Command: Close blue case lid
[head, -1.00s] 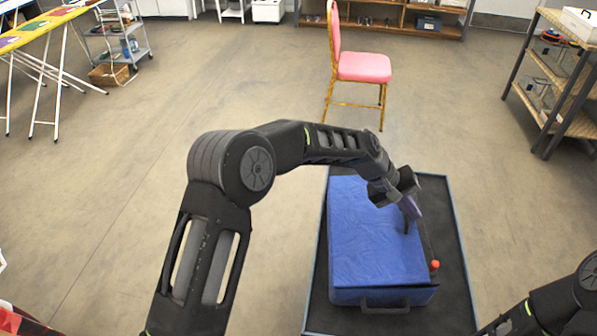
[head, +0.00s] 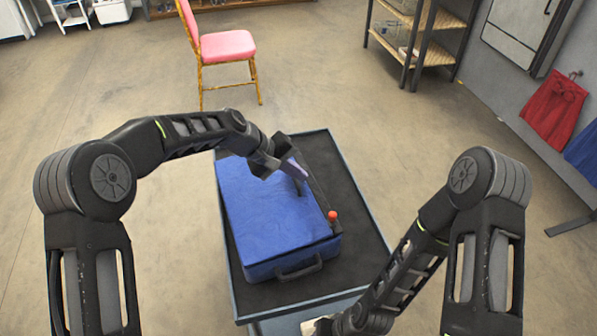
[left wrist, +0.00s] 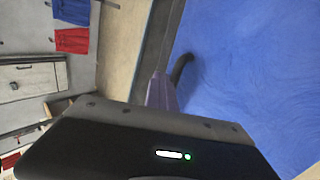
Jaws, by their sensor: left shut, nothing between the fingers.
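The blue case (head: 270,205) lies on a dark-topped cart, with its dark handle (head: 298,270) at the near side. Its blue lid lies flat over the top and looks down; I see no clear gap. My left gripper (head: 301,180) is shut and empty, pointing down at the lid's right edge; I cannot tell whether it touches. In the left wrist view the blue lid (left wrist: 255,70) fills the right side beside the dark fingertip. My right arm reaches down to the bottom edge, where its gripper end (head: 320,325) is mostly cut off.
The cart's dark top (head: 350,235) has bare room right of the case. A small red ball (head: 333,215) sits at the case's right side. A pink chair (head: 225,46) stands beyond the cart. A shelf rack (head: 425,40) and hanging red cloth (head: 553,110) are to the right.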

